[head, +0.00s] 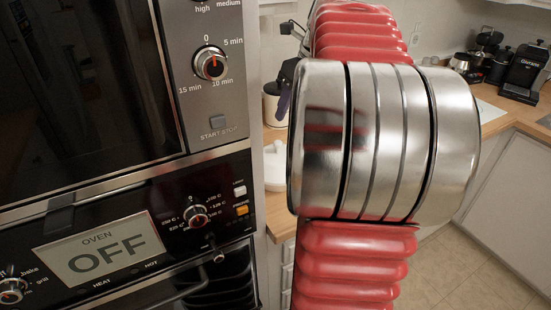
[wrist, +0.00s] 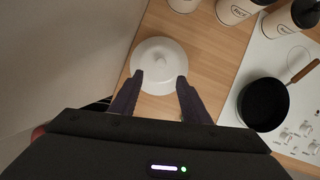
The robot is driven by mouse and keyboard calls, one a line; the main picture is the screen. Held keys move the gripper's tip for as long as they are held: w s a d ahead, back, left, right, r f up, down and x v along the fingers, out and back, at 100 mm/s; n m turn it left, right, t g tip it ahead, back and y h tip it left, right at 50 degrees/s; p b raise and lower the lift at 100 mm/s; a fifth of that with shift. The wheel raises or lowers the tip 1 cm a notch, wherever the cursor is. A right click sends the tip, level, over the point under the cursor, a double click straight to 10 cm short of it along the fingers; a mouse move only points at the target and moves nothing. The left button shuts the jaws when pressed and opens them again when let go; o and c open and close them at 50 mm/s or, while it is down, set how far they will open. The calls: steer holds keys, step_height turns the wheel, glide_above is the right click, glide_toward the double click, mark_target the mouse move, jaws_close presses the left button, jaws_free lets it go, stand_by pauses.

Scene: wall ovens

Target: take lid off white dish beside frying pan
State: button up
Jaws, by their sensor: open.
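The white dish (wrist: 172,90) stands on the wooden counter in the wrist view, with its round white lid (wrist: 145,56) on top. A small knob (wrist: 160,59) rises from the middle of the lid. My gripper (wrist: 160,78) is open and empty, its two dark fingers spread over the near part of the lid. I cannot tell how high the fingertips are above it. The black frying pan (wrist: 264,104) is to the right on the white hob. In the head view, part of the white dish (head: 274,168) shows left of my arm, which hides much of the counter.
Several white canisters (wrist: 237,10) with dark lids stand behind the dish. A pale wall or panel (wrist: 65,60) is close on the left. The wall oven (head: 110,248) fills the left of the head view. Bare wood (wrist: 215,65) lies between dish and hob.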

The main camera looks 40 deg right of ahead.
steer(key=shift+s, duration=0.1)
glide_above(278, 142)
steer(key=s, duration=0.2)
step_height(278, 142, down, 8)
stand_by(0.3)
steer(key=shift+x, duration=2.55)
steer(key=shift+s, duration=0.15)
steer(key=shift+c, duration=0.6)
jaws_close()
